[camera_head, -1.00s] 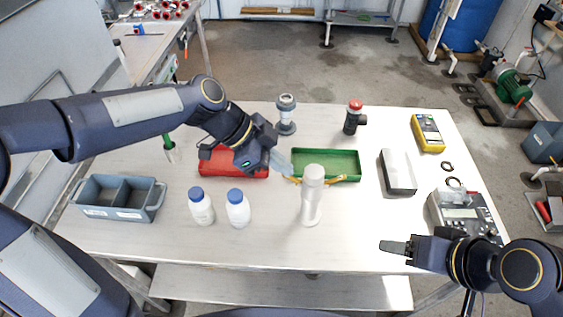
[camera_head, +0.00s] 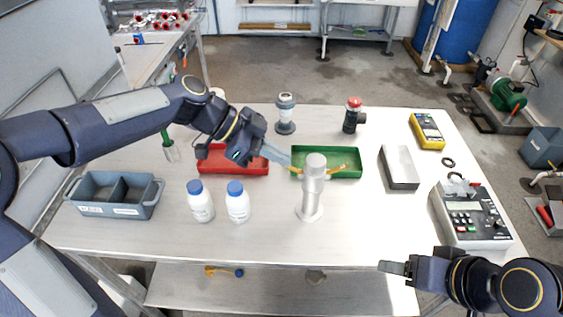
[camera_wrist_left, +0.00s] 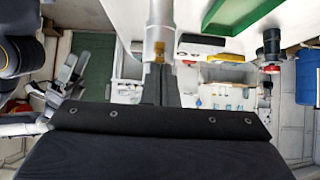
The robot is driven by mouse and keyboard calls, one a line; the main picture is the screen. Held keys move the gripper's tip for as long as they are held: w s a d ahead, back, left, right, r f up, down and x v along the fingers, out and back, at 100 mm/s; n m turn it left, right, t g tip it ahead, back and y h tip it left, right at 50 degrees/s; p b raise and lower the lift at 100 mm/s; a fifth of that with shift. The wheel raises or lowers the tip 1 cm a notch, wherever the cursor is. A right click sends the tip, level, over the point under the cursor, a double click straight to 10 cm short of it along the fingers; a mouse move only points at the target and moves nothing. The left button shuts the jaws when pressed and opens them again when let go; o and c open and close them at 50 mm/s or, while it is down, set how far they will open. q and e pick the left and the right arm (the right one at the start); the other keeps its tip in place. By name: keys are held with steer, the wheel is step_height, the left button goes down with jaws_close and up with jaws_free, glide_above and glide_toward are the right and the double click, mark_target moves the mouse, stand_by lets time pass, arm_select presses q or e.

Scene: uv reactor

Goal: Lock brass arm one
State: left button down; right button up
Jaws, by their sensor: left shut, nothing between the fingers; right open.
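A silvery upright cylinder (camera_head: 312,190), the reactor, stands near the middle of the table. Brass-coloured arms stick out near its top, one to the right (camera_head: 338,168) and one to the left (camera_head: 295,171). My left gripper (camera_head: 287,162) is shut and empty, its fingertips close to the left brass arm; I cannot tell whether they touch. In the left wrist view the cylinder (camera_wrist_left: 160,14) is straight ahead, with a brass piece (camera_wrist_left: 158,56) at the fingertips. My right gripper (camera_head: 392,267) is open and empty beyond the table's front edge, well clear of the cylinder.
Two white bottles with blue caps (camera_head: 238,203) stand left of the cylinder. A green tray (camera_head: 345,174) and a red tray (camera_head: 228,165) lie behind. A grey bin (camera_head: 115,208) is at the left. A grey block (camera_head: 399,167) and a meter (camera_head: 467,222) are at the right.

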arm_select(q)
steer(key=shift+a+f+h+b, duration=0.5)
steer(key=shift+f+h+b, duration=0.25)
steer(key=shift+b, duration=2.35)
steer(key=shift+a+f+h+b, duration=0.5)
steer(key=shift+f+h+b, duration=0.25)
steer(key=shift+b, duration=2.35)
steer(key=shift+r+p, duration=0.35)
steer(key=shift+r, duration=0.45)
